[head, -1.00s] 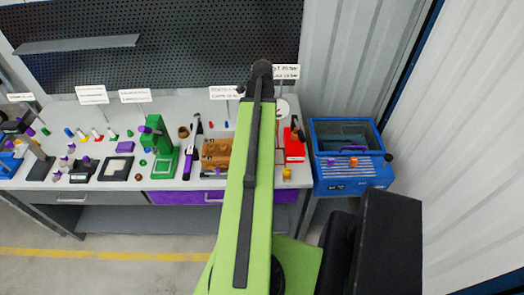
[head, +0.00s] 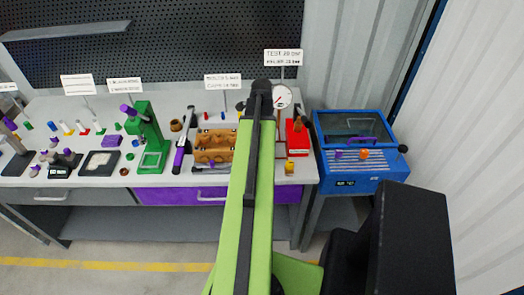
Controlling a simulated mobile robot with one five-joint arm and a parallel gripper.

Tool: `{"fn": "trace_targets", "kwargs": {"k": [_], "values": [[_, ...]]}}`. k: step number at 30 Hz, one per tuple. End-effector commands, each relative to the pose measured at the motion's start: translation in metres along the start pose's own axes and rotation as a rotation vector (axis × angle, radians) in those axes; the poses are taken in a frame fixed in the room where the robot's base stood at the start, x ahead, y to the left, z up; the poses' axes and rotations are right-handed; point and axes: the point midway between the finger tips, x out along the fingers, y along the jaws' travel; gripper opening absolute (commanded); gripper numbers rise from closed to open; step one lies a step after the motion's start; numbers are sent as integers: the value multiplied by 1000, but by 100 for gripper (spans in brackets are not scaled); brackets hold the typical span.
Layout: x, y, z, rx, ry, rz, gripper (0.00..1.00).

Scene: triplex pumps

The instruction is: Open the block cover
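I cannot tell for certain which part is the block cover. A brown block (head: 214,146) with round openings in its side sits on the workbench, just left of my green arm. Its top detail is too small to read. A blue cabinet (head: 352,183) on the right has a see-through lid (head: 352,125) with a purple handle (head: 362,140); the lid looks down. My arm reaches up the middle of the view to a black joint above the bench. My gripper does not show; it may be hidden behind the arm.
The workbench (head: 262,178) also carries a green press (head: 152,137), a red fixture (head: 297,140), a round gauge (head: 282,97), a small yellow piece (head: 289,165) and small parts. A dark pegboard (head: 190,50) stands behind. Bare floor (head: 100,282) lies in front.

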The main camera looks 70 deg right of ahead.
Motion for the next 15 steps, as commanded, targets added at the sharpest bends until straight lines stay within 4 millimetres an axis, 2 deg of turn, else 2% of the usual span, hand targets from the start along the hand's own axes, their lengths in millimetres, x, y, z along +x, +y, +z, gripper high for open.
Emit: {"fn": "trace_targets", "kwargs": {"k": [1,9,15], "values": [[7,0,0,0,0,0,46],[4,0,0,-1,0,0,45],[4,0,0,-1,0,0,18]]}}
